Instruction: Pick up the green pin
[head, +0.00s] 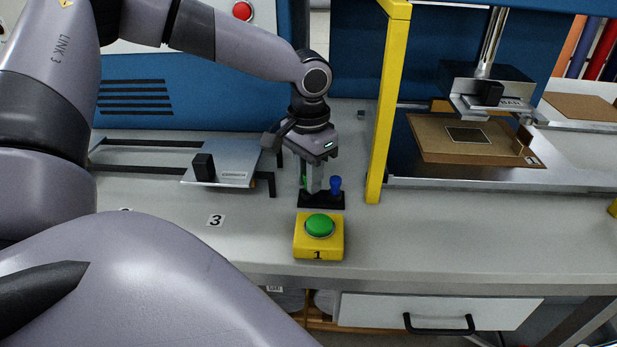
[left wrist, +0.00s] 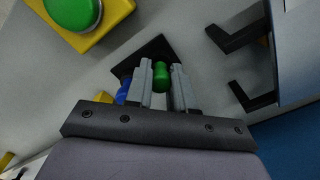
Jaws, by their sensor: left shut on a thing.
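The green pin (left wrist: 161,76) is between the two fingers of my left gripper (left wrist: 162,78) in the left wrist view. My left gripper is shut on it, low over the black base (left wrist: 147,52). In the head view my left gripper (head: 312,180) points down at the black base (head: 322,201), and only a sliver of the green pin (head: 304,183) shows beside the fingers. A blue pin (head: 336,185) stands upright on the base just right of the gripper. It also shows partly in the left wrist view (left wrist: 123,91). My right gripper is not in view.
A yellow box (head: 318,249) with a green button stands in front of the base. A yellow post (head: 388,110) rises to the right. A metal plate with a black knob (head: 203,167) lies to the left. The bench front right of the yellow box is clear.

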